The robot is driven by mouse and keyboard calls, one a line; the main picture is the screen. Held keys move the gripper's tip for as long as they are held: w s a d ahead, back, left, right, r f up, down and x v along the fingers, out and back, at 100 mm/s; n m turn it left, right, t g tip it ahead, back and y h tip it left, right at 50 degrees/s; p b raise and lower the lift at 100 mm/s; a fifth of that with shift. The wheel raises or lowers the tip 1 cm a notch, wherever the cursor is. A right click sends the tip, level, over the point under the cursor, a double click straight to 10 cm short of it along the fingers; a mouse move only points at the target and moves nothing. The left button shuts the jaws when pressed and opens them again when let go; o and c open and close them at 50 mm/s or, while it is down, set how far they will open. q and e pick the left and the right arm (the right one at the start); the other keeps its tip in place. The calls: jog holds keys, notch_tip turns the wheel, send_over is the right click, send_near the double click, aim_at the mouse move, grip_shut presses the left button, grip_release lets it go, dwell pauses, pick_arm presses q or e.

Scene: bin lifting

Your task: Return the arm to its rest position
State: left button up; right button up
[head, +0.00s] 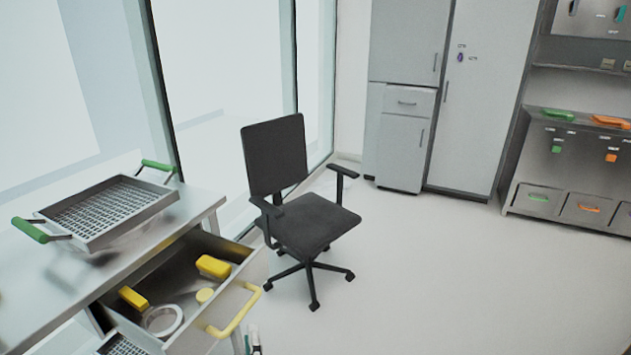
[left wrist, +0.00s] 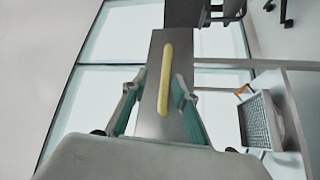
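My left gripper (left wrist: 156,92) is open in the left wrist view, its two green-padded fingers apart. A yellow drawer handle (left wrist: 166,75) appears between the fingers in that view; I see no finger closed on it. In the head view, only small tips of my left gripper (head: 252,341) show at the bottom edge, just below the yellow handle (head: 235,312). The drawer (head: 258,268) stands open under the counter. My right gripper is in neither view.
A metal tray with green handles (head: 155,213) sits on the counter (head: 196,200). The drawer holds yellow items (head: 213,266) and a white ring (head: 163,320). A black chair (head: 310,225) stands beyond the drawer. An orange-handled basket (left wrist: 257,122) shows in the wrist view. Floor at right is clear.

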pick_arm(q)
jog(key=s+d+f+m+g+h, duration=0.4)
jog(key=s+m+h, duration=0.5)
jog(key=m, duration=0.7)
jog(key=s+a+f+m+g, duration=0.4)
jog(key=s+a+f+m, duration=0.2)
jog(key=f, duration=0.5)
jog(key=shift+s+a+m+y, duration=0.3)
jog(key=shift+s+a+m, duration=0.1)
jog(key=shift+s+a, duration=0.65)
jog(key=shift+w, duration=0.1)
jog(key=shift+a, duration=0.1)
